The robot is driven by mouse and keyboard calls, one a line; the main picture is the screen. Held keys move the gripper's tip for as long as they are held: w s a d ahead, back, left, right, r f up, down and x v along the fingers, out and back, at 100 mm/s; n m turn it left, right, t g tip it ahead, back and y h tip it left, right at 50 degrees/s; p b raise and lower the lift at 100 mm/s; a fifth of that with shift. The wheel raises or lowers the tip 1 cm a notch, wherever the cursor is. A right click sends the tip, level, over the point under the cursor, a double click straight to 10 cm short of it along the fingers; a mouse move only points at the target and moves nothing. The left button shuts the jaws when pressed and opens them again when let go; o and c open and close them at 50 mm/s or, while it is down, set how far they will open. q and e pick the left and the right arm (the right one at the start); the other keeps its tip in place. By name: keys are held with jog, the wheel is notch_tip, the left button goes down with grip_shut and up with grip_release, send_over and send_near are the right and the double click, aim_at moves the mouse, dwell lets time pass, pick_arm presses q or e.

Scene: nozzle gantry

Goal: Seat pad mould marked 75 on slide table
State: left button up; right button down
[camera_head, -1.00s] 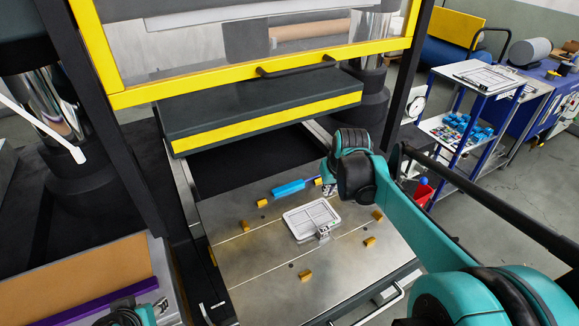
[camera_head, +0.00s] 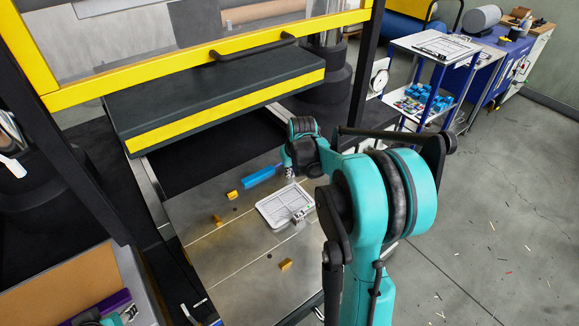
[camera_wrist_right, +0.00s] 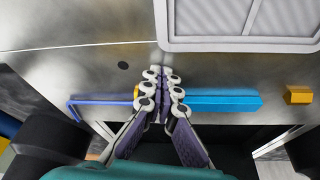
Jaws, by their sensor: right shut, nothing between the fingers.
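A pale, shallow rectangular mould (camera_head: 284,206) with a ribbed inside lies on the bare metal slide table (camera_head: 235,262). It also shows at the top of the right wrist view (camera_wrist_right: 240,20). A small metal block sits at its front edge; no number 75 is readable. A tool with a blue handle (camera_head: 262,176) lies behind the mould; its hooked rod (camera_wrist_right: 98,101) shows in the wrist view. My right gripper (camera_wrist_right: 164,82) is shut and empty, its fingertips over the tool between handle and hook end.
Several yellow blocks (camera_head: 285,265) stand on the slide table around the mould. A dark press plate with a yellow front (camera_head: 225,112) overhangs the back of the table. A yellow-framed guard (camera_head: 205,60) is above it. A trolley with blue parts (camera_head: 425,100) stands at the right.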

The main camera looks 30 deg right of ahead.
aim_at(294, 183)
pick_arm(q)
jog(key=shift+s, duration=0.1)
pick_arm(e)
jog(key=shift+s+a+r, duration=0.1)
jog(key=shift+s+a, duration=0.05)
jog(key=shift+s, duration=0.8)
pick_arm(q)
jog(key=shift+f, duration=0.1)
pick_arm(e)
jog(key=shift+s, duration=0.1)
jog(key=shift+s+a, duration=0.25)
jog(key=shift+s, duration=0.8)
